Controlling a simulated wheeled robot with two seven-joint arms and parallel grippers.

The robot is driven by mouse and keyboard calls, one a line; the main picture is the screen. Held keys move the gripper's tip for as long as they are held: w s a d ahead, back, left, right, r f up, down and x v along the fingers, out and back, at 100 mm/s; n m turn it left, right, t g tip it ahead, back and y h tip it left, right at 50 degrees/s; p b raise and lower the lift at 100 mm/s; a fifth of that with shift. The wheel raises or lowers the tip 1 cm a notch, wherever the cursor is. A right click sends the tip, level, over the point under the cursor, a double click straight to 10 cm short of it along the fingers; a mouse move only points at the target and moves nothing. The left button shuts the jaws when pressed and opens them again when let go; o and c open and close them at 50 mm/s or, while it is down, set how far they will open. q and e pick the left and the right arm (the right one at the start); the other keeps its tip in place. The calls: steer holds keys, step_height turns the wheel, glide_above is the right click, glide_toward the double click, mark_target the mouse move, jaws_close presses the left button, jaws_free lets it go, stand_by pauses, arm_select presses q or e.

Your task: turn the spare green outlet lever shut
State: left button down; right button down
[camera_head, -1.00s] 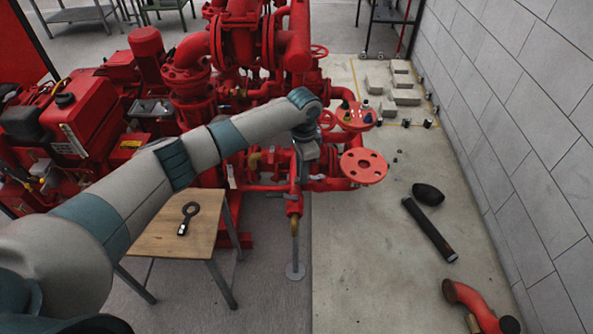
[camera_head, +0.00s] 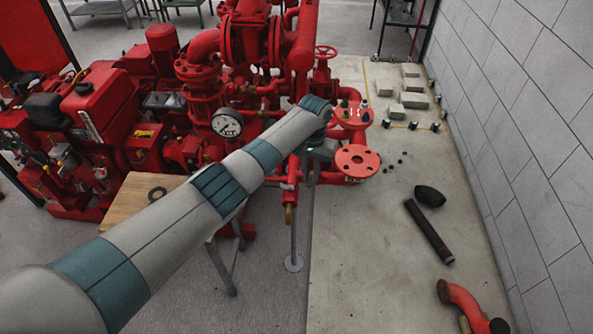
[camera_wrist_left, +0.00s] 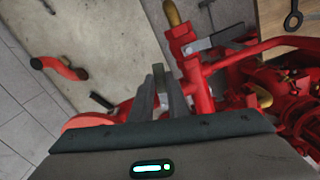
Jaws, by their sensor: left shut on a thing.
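My left arm reaches across the head view to the red pipework, and its gripper (camera_head: 322,150) is beside the round red flange (camera_head: 357,160). In the left wrist view the two grey fingers (camera_wrist_left: 159,92) are close together, shut on a narrow greenish-grey piece that looks like the outlet lever. Its pivot and exact angle are mostly hidden by the fingers. A separate grey lever (camera_wrist_left: 213,40) sits on the red pipe nearby, clear of the fingers. My right gripper is in neither view.
A wooden table (camera_head: 128,205) stands left of the pipe, partly behind my arm. A pressure gauge (camera_head: 227,122) is on the pump. A black tube (camera_head: 428,232) and red elbow pipe (camera_head: 463,301) lie on the floor at right. A block wall (camera_head: 530,130) bounds the right.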

arm_select(q)
steer(key=d+n, duration=0.1)
steer(key=n+p, duration=0.1)
steer(key=n, duration=0.1)
steer(key=shift+d+r, duration=0.15)
steer(key=shift+d, duration=0.2)
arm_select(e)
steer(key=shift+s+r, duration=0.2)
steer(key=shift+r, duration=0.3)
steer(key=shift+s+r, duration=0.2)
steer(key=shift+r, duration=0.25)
arm_select(q)
steer(key=c, duration=1.7)
jaws_free()
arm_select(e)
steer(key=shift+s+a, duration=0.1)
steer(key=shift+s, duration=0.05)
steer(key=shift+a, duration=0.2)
